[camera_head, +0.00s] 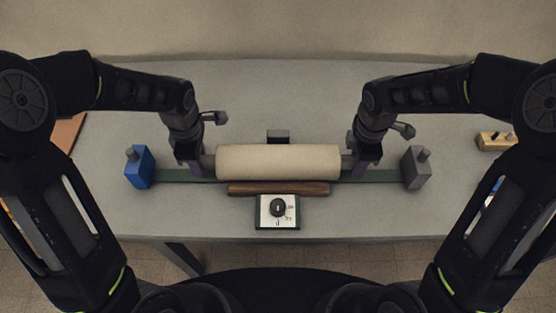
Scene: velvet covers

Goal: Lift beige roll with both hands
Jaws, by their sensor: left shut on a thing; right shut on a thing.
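The beige roll (278,161) lies level across the middle of the grey table, with grey ends sticking out on both sides. My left gripper (205,166) is shut on the roll's left end. My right gripper (352,166) is shut on the roll's right end. The fingertips are partly hidden by the grippers' own bodies. Whether the roll is clear of what lies under it cannot be told from this view.
A green strip (385,177) runs beneath, between a blue block (140,167) and a grey block (416,168). A brown bar (278,189) and a white dial box (278,212) sit in front. A small dark block (278,136) is behind. A wooden piece (496,141) lies far right.

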